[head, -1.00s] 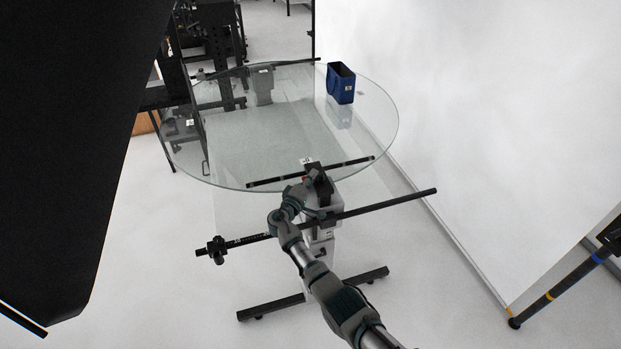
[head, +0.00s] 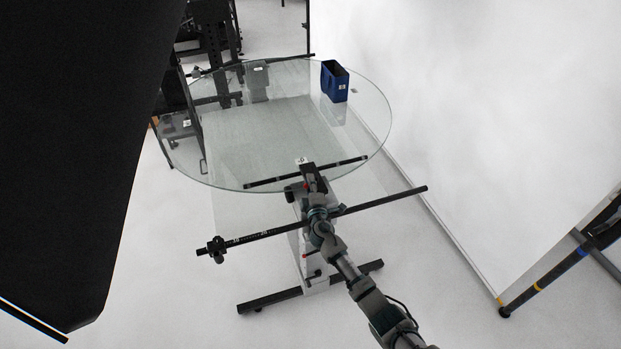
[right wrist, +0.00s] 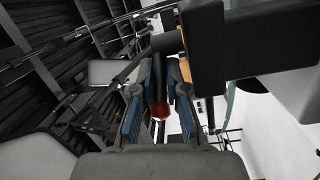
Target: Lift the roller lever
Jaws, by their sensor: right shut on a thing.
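The roller lever (right wrist: 158,88) shows in the right wrist view as a dark bar with a red end, between the two blue-padded fingers. My right gripper (right wrist: 160,78) is shut on it. In the head view my right gripper (head: 312,190) is at the near edge of the turntable, at the top of its stand, and its own arm and hand largely hide the lever there. How far the lever is raised cannot be told. My left gripper is not in view.
The round glass turntable (head: 225,150) carries a blue bin (head: 335,82) at its far right. A long black bar (head: 385,201) crosses the stand. A large black panel (head: 70,130) fills the left.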

